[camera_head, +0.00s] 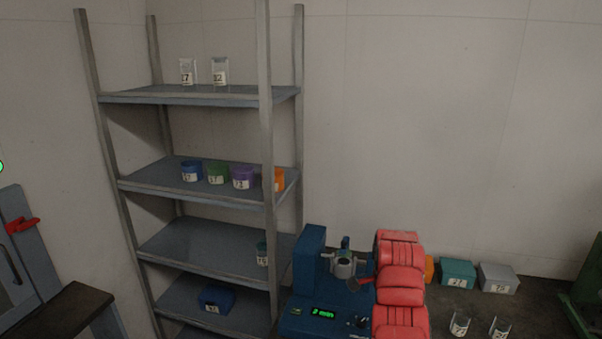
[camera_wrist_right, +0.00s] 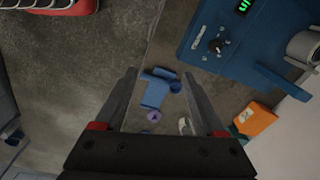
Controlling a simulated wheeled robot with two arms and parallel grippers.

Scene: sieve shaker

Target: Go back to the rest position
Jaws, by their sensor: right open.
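My right arm (camera_head: 400,285) is the red segmented arm in front of the blue sieve shaker (camera_head: 312,290) in the head view. Its gripper cannot be made out there. In the wrist view my right gripper (camera_wrist_right: 160,74) is open, its two dark fingers wide apart with nothing held between them. The blue machine with the green display (camera_wrist_right: 220,35) also shows there, up and right of the fingers. My left gripper is not in the head view.
A grey shelf rack (camera_head: 190,182) holds clear containers, coloured tubs and a blue box (camera_head: 216,299). Right of my arm, a teal box (camera_head: 458,273), a grey box (camera_head: 498,278) and two clear beakers (camera_head: 459,323) stand on the dark bench. Blue pieces (camera_wrist_right: 155,92) lie below the gripper.

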